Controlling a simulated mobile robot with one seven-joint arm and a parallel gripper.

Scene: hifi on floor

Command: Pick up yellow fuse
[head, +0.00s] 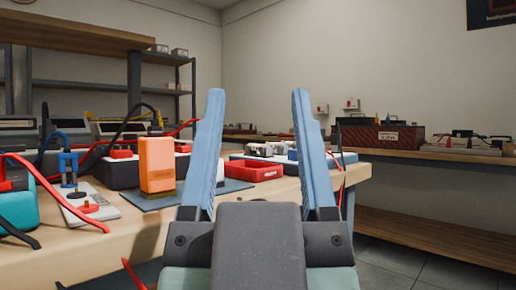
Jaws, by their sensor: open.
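My gripper (258,92) is in the middle of the head view, its two blue fingers spread wide with nothing between them. It is in front of the workbench (130,240). I cannot make out a thing that is clearly the yellow fuse. An orange upright block (157,163) stands on a dark mat (232,187) on the bench, left of my left finger and apart from it. A small yellow piece (88,115) shows farther back on the bench, too small to identify. My left finger hides part of the bench behind it.
A red tray (256,170) lies on the bench between my fingers in the picture. Blue clamps (68,168), a teal device (17,210) and loose cables crowd the left. A second bench (440,156) with a dark red case (378,136) runs along the right. Floor (410,270) shows at lower right.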

